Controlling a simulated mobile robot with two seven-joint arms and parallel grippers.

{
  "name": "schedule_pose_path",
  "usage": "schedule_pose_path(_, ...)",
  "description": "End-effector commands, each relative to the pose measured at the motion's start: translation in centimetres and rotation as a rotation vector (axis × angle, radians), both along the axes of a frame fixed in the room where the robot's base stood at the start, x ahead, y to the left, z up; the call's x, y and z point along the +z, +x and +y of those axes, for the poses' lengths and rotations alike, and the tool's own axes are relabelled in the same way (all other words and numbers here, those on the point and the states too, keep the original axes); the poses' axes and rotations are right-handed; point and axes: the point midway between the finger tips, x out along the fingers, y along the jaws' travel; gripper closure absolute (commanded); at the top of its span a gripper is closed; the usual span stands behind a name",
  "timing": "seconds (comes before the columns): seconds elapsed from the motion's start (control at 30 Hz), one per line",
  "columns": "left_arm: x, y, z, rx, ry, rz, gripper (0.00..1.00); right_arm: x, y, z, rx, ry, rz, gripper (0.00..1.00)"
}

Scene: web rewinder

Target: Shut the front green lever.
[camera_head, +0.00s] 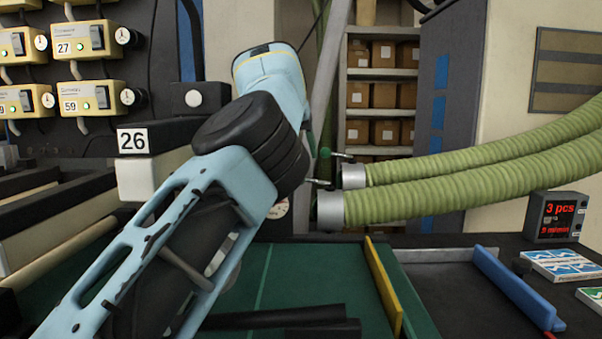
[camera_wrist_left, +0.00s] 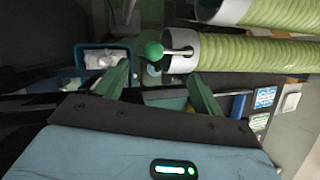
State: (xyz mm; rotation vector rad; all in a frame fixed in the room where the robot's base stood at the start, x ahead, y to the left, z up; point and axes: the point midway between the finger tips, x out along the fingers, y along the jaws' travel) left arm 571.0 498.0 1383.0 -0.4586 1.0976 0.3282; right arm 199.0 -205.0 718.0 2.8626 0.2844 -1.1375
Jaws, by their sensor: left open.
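The front hose collar (camera_head: 330,211) is a silver ring on the end of the lower green hose. Its thin metal lever (camera_head: 318,182) sticks out to the left, and my arm hides its knob in the head view. In the left wrist view a green ball knob (camera_wrist_left: 154,50) sits on a short rod pointing left from a collar (camera_wrist_left: 182,53). My left gripper (camera_wrist_left: 160,86) is open and empty, its fingers on either side below the knob, with no visible contact. My left arm hides this gripper in the head view. My right gripper is not in view.
A second collar (camera_head: 353,176) behind has its own green-knobbed lever (camera_head: 325,153). A yellow guide (camera_head: 384,285) and a blue guide (camera_head: 513,289) stand on the bench. A counter display (camera_head: 556,217) is at right. A blue bin (camera_wrist_left: 80,57) shows in the wrist view.

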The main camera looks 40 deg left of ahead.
Motion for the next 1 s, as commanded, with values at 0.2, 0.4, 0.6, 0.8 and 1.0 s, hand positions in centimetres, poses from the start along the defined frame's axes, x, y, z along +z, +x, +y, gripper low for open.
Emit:
schedule_pose_path(0.2,-3.2,1.4,0.1,0.0,-0.001,0.003,0.32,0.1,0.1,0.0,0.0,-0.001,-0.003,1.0)
schedule_pose_path(0.4,-5.2,2.3,0.1,-0.001,0.0,0.003,0.32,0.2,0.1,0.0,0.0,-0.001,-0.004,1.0)
schedule_pose_path(0.6,-5.8,2.7,0.2,0.0,0.0,0.001,0.32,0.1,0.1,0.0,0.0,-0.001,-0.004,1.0)
schedule_pose_path(0.8,-5.8,2.7,0.2,0.0,0.0,0.001,0.32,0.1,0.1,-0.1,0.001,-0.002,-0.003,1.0)
schedule_pose_path(1.0,-5.8,2.7,0.2,0.0,0.0,0.001,0.58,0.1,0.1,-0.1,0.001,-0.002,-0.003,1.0)
